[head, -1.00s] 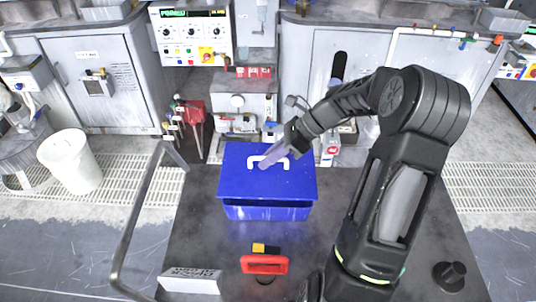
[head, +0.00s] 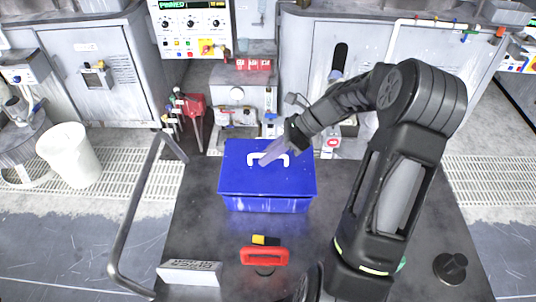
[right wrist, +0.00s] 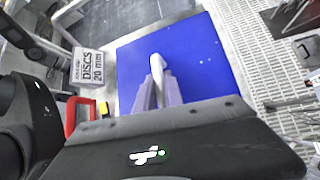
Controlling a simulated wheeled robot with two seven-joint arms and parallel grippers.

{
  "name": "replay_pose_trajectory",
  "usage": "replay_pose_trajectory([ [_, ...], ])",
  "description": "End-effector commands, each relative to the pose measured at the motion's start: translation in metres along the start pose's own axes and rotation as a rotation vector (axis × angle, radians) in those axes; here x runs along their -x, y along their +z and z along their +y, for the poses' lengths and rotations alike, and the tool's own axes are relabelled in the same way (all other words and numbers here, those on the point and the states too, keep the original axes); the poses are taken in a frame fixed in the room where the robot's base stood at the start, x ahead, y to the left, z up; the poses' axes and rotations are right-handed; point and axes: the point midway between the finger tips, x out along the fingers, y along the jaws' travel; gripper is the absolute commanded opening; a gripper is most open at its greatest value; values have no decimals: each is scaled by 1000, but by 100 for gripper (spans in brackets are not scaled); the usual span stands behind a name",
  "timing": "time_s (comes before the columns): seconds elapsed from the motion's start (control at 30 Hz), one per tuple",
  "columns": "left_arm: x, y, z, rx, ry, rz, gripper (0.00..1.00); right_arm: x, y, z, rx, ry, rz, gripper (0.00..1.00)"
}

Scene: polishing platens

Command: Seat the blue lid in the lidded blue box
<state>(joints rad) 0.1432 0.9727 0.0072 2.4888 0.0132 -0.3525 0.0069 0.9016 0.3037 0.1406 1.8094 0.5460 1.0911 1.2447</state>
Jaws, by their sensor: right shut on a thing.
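The blue lid (head: 248,180) has a white handle and lies on top of the blue box (head: 266,204) on the dark table. In the head view the lid's front edge meets the box's rim with no clear gap. My right gripper (head: 266,162) is shut on the lid's white handle. In the right wrist view the gripper's fingers (right wrist: 157,92) are on both sides of the handle, with the blue lid (right wrist: 200,62) beneath. The box's far side is hidden by the lid. My left gripper is not in view.
A red-handled tool (head: 264,256) and a white disc box (head: 190,273) lie near the table's front. A black knob-like part (head: 450,268) is at the right. A metal rail (head: 136,215) runs along the left. A white bin (head: 70,158) stands on the floor.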

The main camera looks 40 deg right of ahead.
Motion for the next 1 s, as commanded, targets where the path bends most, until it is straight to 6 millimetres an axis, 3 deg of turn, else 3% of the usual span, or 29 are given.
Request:
replay_pose_trajectory([
  [1.0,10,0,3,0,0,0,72,1,1,0,1,1,0,0],
])
